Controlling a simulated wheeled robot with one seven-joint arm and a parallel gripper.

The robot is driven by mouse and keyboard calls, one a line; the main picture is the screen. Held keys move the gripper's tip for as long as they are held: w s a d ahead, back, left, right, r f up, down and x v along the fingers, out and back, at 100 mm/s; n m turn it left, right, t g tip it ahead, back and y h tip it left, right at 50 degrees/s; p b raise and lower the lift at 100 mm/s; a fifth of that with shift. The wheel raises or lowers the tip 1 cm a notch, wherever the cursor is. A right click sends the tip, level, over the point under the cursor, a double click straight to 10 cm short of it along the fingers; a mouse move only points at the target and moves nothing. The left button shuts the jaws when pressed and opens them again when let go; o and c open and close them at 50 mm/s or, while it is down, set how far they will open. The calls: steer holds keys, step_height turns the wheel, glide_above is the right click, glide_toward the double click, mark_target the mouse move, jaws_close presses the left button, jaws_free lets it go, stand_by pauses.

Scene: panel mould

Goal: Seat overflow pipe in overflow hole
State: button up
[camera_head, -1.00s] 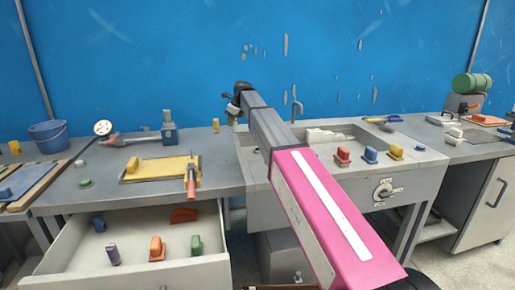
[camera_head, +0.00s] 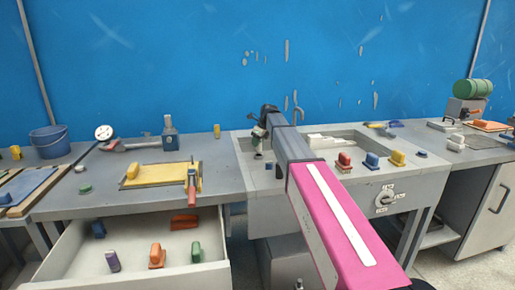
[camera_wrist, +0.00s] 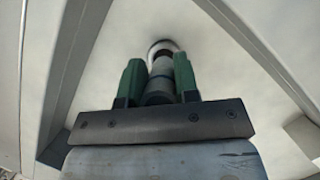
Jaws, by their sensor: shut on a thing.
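My gripper (camera_wrist: 157,82) is shut on the grey overflow pipe (camera_wrist: 160,83), held between its two green fingers in the wrist view. Just beyond the pipe's far end is the overflow hole (camera_wrist: 163,46), a dark opening with a pale rim in a light surface. The pipe's end overlaps the near part of the hole in this view. I cannot tell whether it has entered. In the head view my gripper (camera_head: 258,143) hangs over the left end of the sink (camera_head: 243,165), partly hidden by my arm. The hole cannot be made out there.
Slanting walls border the space in the wrist view. A yellow board (camera_head: 155,176) lies on the left bench. An open drawer (camera_head: 130,262) below it holds several coloured pieces.

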steer(key=shift+f, duration=1.5)
steer(key=o, duration=1)
steer(key=shift+f, duration=0.15)
steer(key=v, duration=1.2)
steer(key=shift+w, duration=0.1)
